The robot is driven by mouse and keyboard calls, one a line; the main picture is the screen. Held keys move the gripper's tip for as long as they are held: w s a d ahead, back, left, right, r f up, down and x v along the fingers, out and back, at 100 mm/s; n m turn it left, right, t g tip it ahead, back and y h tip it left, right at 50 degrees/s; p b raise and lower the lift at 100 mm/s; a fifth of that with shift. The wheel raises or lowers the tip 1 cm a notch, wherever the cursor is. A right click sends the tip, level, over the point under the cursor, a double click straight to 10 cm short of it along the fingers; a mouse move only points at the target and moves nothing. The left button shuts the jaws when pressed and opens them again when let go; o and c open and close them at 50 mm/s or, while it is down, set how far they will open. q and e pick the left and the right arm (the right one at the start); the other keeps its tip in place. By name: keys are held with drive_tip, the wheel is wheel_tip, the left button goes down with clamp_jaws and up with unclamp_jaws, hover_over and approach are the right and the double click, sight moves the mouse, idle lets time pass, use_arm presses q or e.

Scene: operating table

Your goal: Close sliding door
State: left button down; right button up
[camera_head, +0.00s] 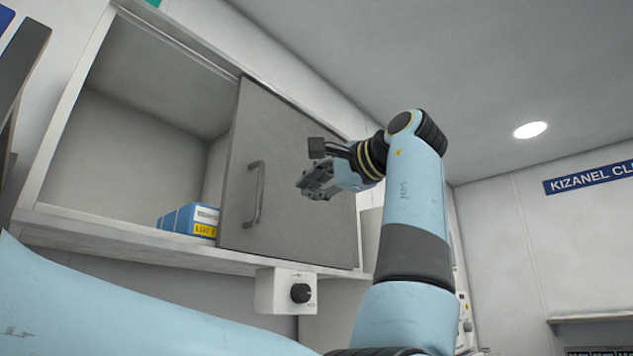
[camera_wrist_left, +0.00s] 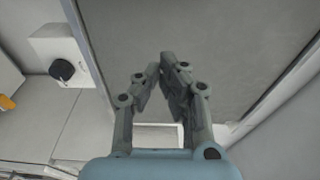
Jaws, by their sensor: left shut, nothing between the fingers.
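The grey sliding door (camera_head: 285,150) covers the right part of the wall cabinet, and the left part stands open. Its vertical metal handle (camera_head: 255,195) is near the door's left edge. My left gripper (camera_head: 306,184) is shut and empty in front of the door, to the right of the handle. I cannot tell whether it touches the panel. In the left wrist view the closed fingers (camera_wrist_left: 168,66) show against the grey door panel (camera_wrist_left: 215,35); the handle is not seen there. My right gripper is not in view.
A blue and yellow box (camera_head: 190,220) stands in the open part of the cabinet (camera_head: 120,234), left of the door. A white control box with a black knob (camera_head: 300,293) hangs below; it also shows in the wrist view (camera_wrist_left: 62,70). A ceiling lamp (camera_head: 530,130) is right.

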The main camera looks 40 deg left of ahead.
sight(278, 201)
use_arm(q)
drive_tip(key=p+x, duration=0.1)
drive_tip(key=x, duration=0.5)
drive_tip(key=shift+a+r+p, duration=0.1)
drive_tip(key=shift+p, duration=0.3)
drive_tip(key=s+p, duration=0.1)
drive_tip(key=s, duration=0.2)
drive_tip(key=shift+s+f, duration=0.2)
drive_tip(key=shift+s, duration=0.25)
drive_tip(key=shift+s, duration=0.15)
